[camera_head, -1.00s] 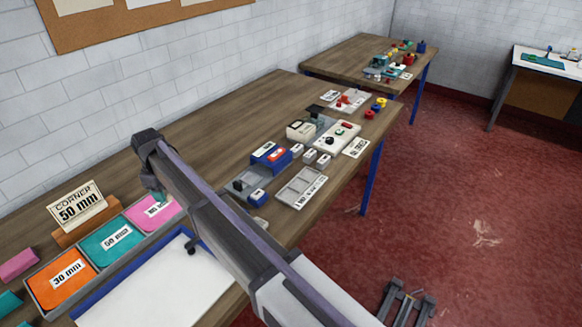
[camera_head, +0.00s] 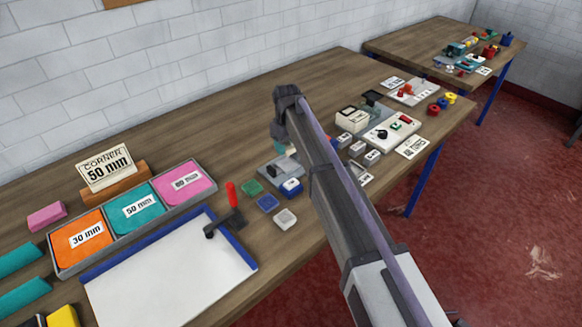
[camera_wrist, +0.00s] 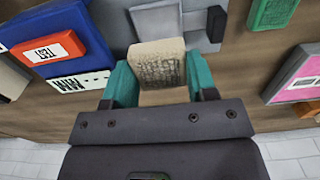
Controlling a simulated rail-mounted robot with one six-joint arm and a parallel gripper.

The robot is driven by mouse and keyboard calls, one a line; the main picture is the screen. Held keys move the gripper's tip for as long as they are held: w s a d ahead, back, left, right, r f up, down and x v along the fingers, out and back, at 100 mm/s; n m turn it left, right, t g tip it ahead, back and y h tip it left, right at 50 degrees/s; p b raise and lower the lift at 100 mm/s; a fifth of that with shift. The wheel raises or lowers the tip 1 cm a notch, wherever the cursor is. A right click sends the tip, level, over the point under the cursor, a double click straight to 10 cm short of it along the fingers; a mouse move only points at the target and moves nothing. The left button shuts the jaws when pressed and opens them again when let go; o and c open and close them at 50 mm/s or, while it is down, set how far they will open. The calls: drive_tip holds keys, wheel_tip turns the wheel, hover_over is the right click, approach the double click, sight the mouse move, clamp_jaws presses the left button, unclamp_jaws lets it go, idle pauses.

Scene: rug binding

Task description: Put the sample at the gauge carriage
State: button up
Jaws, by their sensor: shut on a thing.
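The sample, a beige block with a rough, speckled face, shows in the wrist view (camera_wrist: 158,62). My gripper (camera_wrist: 160,76) is shut on it between two teal finger pads. The sample overlaps the near edge of a grey plate (camera_wrist: 153,20) in this view; I cannot tell whether they touch. A dark knob stands on the plate's right end (camera_wrist: 216,22). A blue body with a red TEST label (camera_wrist: 48,45) is left of the sample.
A tray (camera_head: 205,199) holds orange, teal and pink pieces. Controls (camera_head: 390,132) stand behind my arm.

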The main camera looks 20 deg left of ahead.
sight(288, 165)
wheel_tip(288, 165, down, 7)
drive_tip(key=b, duration=0.4)
drive_tip(key=shift+r+b, duration=0.15)
drive_tip(key=shift+b, duration=0.15)
drive_tip(key=shift+r, duration=0.25)
drive_tip(key=shift+f, duration=0.2)
drive_tip(key=o, duration=0.9)
drive_tip(key=shift+r, duration=0.15)
wheel_tip(288, 165, up, 12)
drive_tip(key=p, duration=1.2)
drive_tip(key=shift+r+p, duration=0.2)
drive_tip(key=shift+p, duration=0.15)
drive_tip(key=shift+f, duration=0.15)
drive_tip(key=shift+d, duration=0.1)
